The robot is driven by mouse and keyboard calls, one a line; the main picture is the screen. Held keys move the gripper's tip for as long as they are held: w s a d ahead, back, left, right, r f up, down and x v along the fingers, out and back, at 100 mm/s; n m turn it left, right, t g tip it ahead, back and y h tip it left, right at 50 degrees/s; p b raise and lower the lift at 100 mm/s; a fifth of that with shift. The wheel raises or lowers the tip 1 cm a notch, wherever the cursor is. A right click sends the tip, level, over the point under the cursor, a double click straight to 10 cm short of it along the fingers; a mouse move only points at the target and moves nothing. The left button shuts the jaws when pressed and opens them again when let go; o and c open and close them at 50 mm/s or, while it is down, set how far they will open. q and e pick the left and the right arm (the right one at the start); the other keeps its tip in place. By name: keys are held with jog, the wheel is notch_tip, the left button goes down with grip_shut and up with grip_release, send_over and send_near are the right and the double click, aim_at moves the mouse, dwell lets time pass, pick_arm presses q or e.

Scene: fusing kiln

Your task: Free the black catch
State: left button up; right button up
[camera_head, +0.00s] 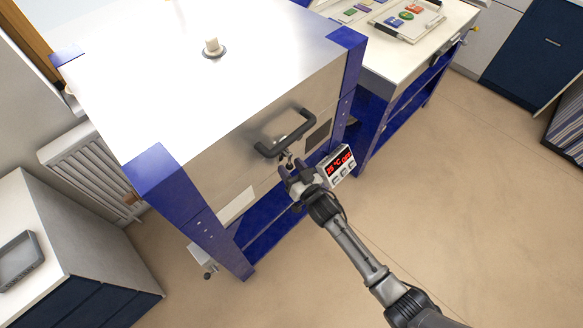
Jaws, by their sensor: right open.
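The kiln (215,165) is a steel box with blue corner posts, and a black bar handle (288,134) is on its front. Just below the handle a small dark part (286,157), which looks like the black catch, shows at my gripper's tips. My right gripper (288,170) is open at this part, below the handle and left of the display. Its fingers partly hide the catch, so I cannot tell if they touch it. My left gripper is not in view.
A control box (338,166) with a red display reading 25 °C sits right beside my right gripper. A blue-framed workbench (385,55) with coloured glass pieces stands at the back right. A white cabinet with a grey tray (18,262) is at left. The floor (480,200) at right is clear.

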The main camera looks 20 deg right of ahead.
grip_shut()
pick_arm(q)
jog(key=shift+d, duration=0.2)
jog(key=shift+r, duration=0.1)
